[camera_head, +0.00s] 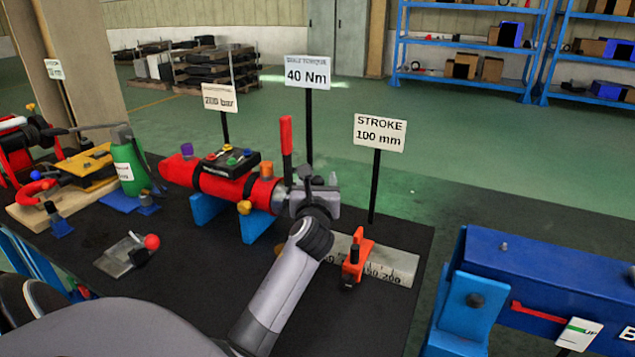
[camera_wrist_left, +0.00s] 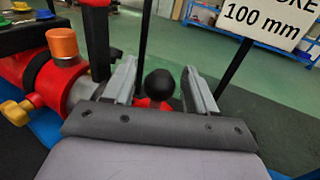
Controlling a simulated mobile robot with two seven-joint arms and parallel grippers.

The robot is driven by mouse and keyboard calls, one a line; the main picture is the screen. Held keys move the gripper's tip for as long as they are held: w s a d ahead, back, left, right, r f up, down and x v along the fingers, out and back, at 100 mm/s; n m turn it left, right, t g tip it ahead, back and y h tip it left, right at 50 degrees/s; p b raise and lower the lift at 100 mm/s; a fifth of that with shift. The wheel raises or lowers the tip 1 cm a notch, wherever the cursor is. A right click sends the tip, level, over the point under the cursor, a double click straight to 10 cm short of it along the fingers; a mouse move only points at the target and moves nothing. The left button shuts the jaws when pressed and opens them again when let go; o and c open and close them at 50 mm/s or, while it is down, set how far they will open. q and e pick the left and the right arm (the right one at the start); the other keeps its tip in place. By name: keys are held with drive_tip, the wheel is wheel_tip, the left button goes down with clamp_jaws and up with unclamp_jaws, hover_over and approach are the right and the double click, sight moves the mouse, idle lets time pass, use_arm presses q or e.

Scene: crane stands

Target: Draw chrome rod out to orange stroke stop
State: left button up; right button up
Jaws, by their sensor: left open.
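The red cylinder (camera_head: 215,185) lies on blue supports; its right end also shows in the left wrist view (camera_wrist_left: 48,90). My left gripper (camera_head: 316,186) is at the right end of the cylinder, with its jaws apart. In the left wrist view a black ball knob with red below it (camera_wrist_left: 158,84) shows between the open fingers (camera_wrist_left: 160,72). A silvery collar (camera_wrist_left: 84,92) sits left of the fingers. The chrome rod cannot be made out clearly; my gripper covers that area. The orange stroke stop (camera_head: 358,258) stands on the pale scale (camera_head: 402,265), right of my left wrist. My right gripper is out of view.
A red lever (camera_head: 286,148) stands upright close left of my gripper. Sign posts reading 40 Nm (camera_head: 307,72) and STROKE 100 mm (camera_head: 380,132) rise behind. A blue stand (camera_head: 540,285) is at right.

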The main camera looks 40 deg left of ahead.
use_arm(q)
clamp_jaws()
drive_tip(key=w+d, duration=0.1)
drive_tip(key=d, duration=0.2)
drive_tip(key=w+d+p, duration=0.1)
drive_tip(key=d, duration=0.2)
drive_tip(key=w+d+p, duration=0.1)
drive_tip(key=d, duration=0.3)
drive_tip(key=shift+w+d+f, duration=0.1)
unclamp_jaws()
drive_tip(key=shift+d, duration=0.1)
drive_tip(key=v, duration=0.7)
